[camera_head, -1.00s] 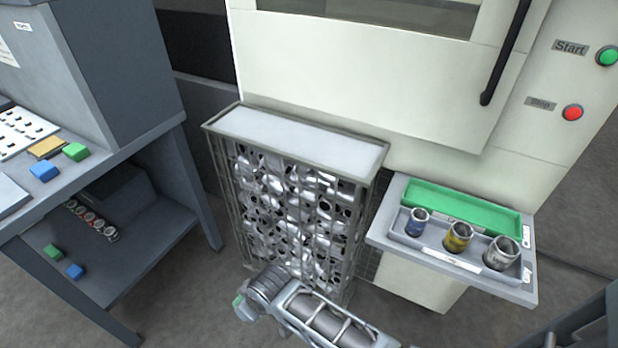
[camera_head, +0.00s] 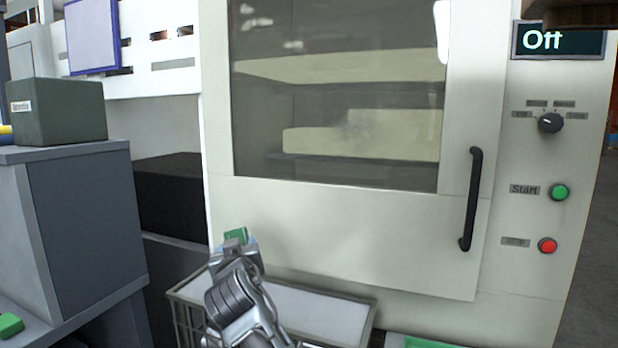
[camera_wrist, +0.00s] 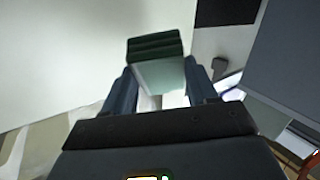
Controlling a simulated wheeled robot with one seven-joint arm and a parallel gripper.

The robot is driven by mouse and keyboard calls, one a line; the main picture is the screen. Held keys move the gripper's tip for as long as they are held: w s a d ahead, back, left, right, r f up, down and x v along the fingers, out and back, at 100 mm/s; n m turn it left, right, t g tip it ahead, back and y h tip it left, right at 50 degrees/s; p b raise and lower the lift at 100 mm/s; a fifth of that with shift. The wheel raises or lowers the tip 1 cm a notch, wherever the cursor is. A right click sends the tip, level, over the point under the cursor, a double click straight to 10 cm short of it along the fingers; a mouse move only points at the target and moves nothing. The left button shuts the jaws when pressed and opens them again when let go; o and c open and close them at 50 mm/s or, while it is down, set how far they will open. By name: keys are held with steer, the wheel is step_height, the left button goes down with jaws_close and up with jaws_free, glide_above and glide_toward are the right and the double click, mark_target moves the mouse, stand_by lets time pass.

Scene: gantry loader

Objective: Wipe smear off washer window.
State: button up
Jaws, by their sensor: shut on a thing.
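The washer window (camera_head: 300,105) is a dark glass pane in the cream washer door. A faint grey smear (camera_head: 357,128) shows on its lower middle-right part. My gripper (camera_head: 236,246) is below and left of the window, in front of the lower door panel. It is shut on a small green-topped block (camera_head: 235,236). In the wrist view the block (camera_wrist: 156,46) has a dark green end and a pale body between my fingers (camera_wrist: 162,92). I cannot tell whether it touches the door.
A vertical black handle (camera_head: 473,200) stands out at the door's right. The dial (camera_head: 550,123), green start button (camera_head: 559,192) and red button (camera_head: 547,245) are on the right panel. A wire basket (camera_head: 320,310) stands below the door. A grey bench (camera_head: 75,215) is at left.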

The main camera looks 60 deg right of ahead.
steer(key=s+d+r+m+g+h+b, duration=0.1)
steer(key=s+d+r+m+g+h, duration=0.25)
steer(key=s+r, duration=0.55)
steer(key=s+d+r+m+g+h+b, duration=0.1)
steer(key=s+d+r+m+g+h, duration=0.3)
steer(key=r, duration=0.9)
steer(key=d, duration=0.1)
steer(key=d+n+h+p, duration=0.1)
steer(key=d, duration=0.1)
steer(key=d+n+t, duration=0.1)
steer(key=shift+s+d+n+p, duration=0.25)
steer(key=shift+s+d+p, duration=0.05)
steer(key=shift+d+p, duration=0.1)
steer(key=shift+d+b, duration=0.3)
steer(key=shift+d, duration=0.65)
